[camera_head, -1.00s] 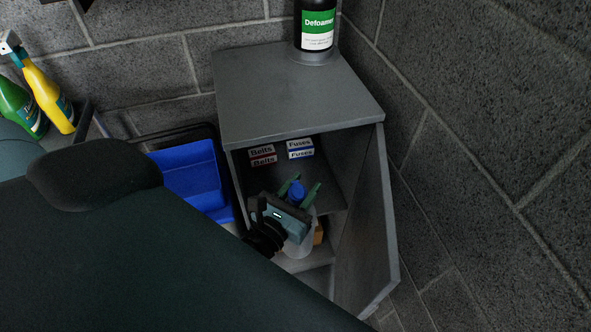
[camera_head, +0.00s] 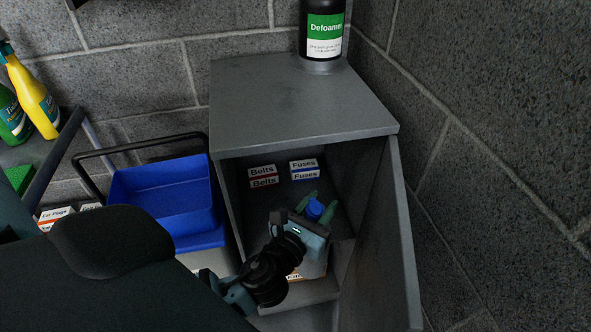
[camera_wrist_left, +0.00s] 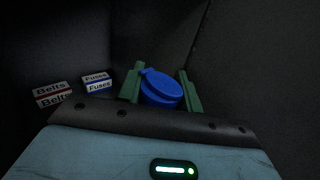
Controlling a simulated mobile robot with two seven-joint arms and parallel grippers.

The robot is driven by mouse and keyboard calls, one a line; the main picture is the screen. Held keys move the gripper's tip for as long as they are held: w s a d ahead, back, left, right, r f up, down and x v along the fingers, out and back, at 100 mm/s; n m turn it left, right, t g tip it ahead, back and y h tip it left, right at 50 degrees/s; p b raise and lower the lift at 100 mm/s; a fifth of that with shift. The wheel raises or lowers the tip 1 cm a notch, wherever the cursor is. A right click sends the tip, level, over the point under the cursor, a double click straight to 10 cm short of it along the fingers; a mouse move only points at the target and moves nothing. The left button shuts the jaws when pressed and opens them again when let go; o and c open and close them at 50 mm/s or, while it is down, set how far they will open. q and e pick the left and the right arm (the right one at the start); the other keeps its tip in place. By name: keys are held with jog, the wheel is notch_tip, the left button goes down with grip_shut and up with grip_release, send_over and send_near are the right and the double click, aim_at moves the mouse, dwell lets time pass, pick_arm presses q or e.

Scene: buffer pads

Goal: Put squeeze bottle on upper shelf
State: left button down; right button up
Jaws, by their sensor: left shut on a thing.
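My left gripper (camera_head: 308,205) reaches into the open grey cabinet (camera_head: 300,95) from the front. Its green fingers are shut on the squeeze bottle (camera_head: 314,210), on either side of its blue cap. In the left wrist view the blue cap (camera_wrist_left: 161,88) sits between the two fingers (camera_wrist_left: 158,86). The bottle's body is mostly hidden behind the gripper. The bottle is in the cabinet opening, in front of the upper shelf with boxes; I cannot tell whether it touches a shelf. My right gripper is not in view.
Boxes of belts (camera_head: 263,176) and fuses (camera_head: 304,169) stand at the back of the upper shelf. The cabinet door (camera_head: 378,240) is open on the right. A Defoamer bottle (camera_head: 323,35) stands on top. A blue bin (camera_head: 165,200) is at left.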

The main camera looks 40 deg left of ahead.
pick_arm(q)
jog(key=w+a+f+b, duration=0.2)
jog(key=w+a+f, duration=0.1)
jog(key=w+a, duration=0.7)
jog(key=a, duration=0.2)
jog(key=shift+w+a+f, duration=0.35)
jog(key=shift+w+f, duration=0.05)
jog(key=c, duration=0.9)
grip_release()
jog(key=shift+c, duration=0.2)
jog(key=s, duration=0.7)
jog(key=shift+s+d+r, duration=0.15)
jog(key=shift+s+d, duration=0.1)
jog(key=shift+s, duration=0.05)
